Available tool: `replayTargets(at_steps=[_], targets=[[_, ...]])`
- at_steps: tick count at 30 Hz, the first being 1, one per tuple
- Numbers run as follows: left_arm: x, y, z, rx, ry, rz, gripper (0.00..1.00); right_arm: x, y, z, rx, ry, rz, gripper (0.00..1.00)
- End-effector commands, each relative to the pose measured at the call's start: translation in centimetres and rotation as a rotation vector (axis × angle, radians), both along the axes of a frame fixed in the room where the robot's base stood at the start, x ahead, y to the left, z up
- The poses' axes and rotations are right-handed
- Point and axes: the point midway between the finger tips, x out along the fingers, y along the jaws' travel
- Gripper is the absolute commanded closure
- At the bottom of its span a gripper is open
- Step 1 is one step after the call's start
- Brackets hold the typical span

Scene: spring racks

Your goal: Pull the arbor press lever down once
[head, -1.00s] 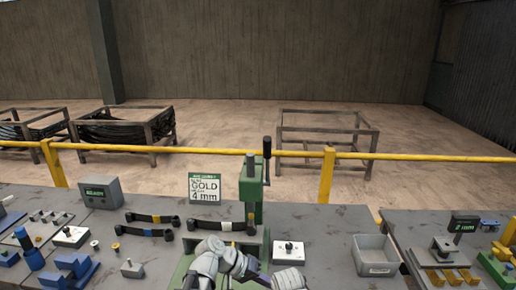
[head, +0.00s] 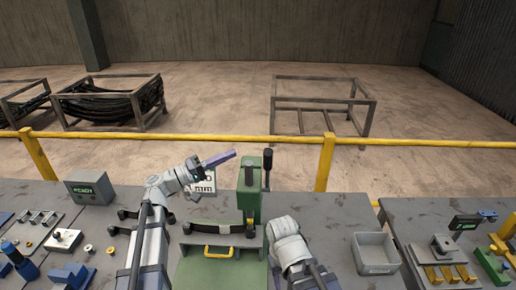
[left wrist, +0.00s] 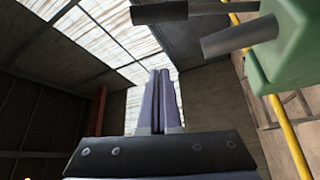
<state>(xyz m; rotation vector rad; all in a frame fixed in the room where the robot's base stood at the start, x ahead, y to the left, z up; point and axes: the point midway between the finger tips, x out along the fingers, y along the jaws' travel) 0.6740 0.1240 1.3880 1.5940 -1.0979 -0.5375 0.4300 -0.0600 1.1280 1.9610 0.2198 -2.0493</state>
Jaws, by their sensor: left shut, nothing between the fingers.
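The green arbor press (head: 249,200) stands at the middle of the bench. Its black-gripped lever (head: 267,160) points upright on the press's right side. My left gripper (head: 232,154) is shut and empty, raised to the left of the press head and apart from the lever. In the left wrist view, the closed purple fingers (left wrist: 159,75) point up. The green press head (left wrist: 295,45) is at upper right there, with a grey round bar (left wrist: 238,38) and the dark lever grip (left wrist: 165,10). My right arm is low, right of the press; its gripper does not show.
A dark strip (head: 215,228) lies across the press front above a yellow handle (head: 218,252). A grey bin (head: 374,252) is to the right. A yellow rail (head: 290,139) runs behind the bench.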

Motion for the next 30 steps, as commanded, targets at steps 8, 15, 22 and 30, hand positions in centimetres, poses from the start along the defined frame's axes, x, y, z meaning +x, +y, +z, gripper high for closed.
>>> replayTargets(at_steps=[8, 15, 22, 30], targets=[[0.1, -0.2, 0.0, 0.001, 0.001, -0.002, 1.00, 0.0, 0.0, 0.0, 0.000, 0.000, 0.000, 0.50], [1.5, -2.9, 0.7, 0.001, 0.002, -0.006, 1.00, 0.0, 0.0, 0.8, 0.000, 0.000, 0.001, 0.50], [3.8, -7.0, 1.6, 0.001, 0.002, -0.005, 1.00, 0.0, 0.0, 1.7, 0.000, 0.001, 0.002, 0.50], [2.4, -9.2, 0.8, 0.002, 0.001, -0.001, 1.00, 0.0, 0.0, 0.8, 0.000, 0.001, 0.001, 0.50]])
